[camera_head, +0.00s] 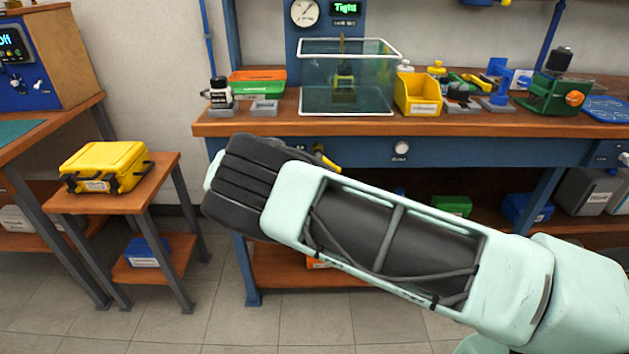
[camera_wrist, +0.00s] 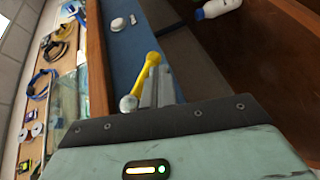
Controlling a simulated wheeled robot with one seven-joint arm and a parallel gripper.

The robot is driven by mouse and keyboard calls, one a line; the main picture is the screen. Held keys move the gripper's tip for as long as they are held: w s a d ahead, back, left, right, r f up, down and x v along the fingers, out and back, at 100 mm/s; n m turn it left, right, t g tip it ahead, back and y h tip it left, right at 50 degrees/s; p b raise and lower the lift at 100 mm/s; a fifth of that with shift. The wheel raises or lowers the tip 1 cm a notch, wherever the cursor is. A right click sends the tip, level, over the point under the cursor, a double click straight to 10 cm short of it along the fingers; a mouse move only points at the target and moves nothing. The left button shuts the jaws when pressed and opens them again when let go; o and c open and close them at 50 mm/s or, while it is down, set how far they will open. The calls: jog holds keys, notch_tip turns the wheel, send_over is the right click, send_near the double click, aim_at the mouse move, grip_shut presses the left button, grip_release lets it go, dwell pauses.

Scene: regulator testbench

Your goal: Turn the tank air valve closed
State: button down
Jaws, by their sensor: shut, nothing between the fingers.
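The tank air valve shows as a yellow lever (camera_head: 328,161) on the blue front panel below the bench top, partly hidden behind my arm. In the wrist view the yellow lever (camera_wrist: 147,72) lies slantwise beside my fingers, with a grey round piece at its near end. My gripper (camera_wrist: 160,86) is shut and empty, its grey fingers close against the lever's right side in that view. I cannot tell whether they touch it. In the head view my wrist hides the fingers and most of the valve.
A water tank (camera_head: 318,88) stands on the bench (camera_head: 440,126) above the valve. A round white knob (camera_head: 401,149) is on the panel to the right. A small table (camera_head: 165,178) with a yellow case (camera_head: 103,165) stands at left. Bare floor lies between them.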

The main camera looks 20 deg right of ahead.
aim_at(329, 163)
jog(key=shift+s+d+r+n+t+h+b, duration=0.2)
jog(key=shift+d+n+t+h+b, duration=0.2)
jog(key=shift+n+h+b, duration=0.55)
jog(key=shift+s+d+r+n+t+h+b, duration=0.15)
jog(key=shift+d+n+t+h+b, duration=0.2)
jog(key=shift+h, duration=0.95)
jog(key=shift+s+d+r+n+t+h+b, duration=0.1)
jog(key=shift+d+r+n+t+h+b, duration=0.15)
jog(key=shift+d+n+h+b, duration=0.65)
jog(key=shift+a+h, duration=0.25)
jog(key=shift+a, duration=0.1)
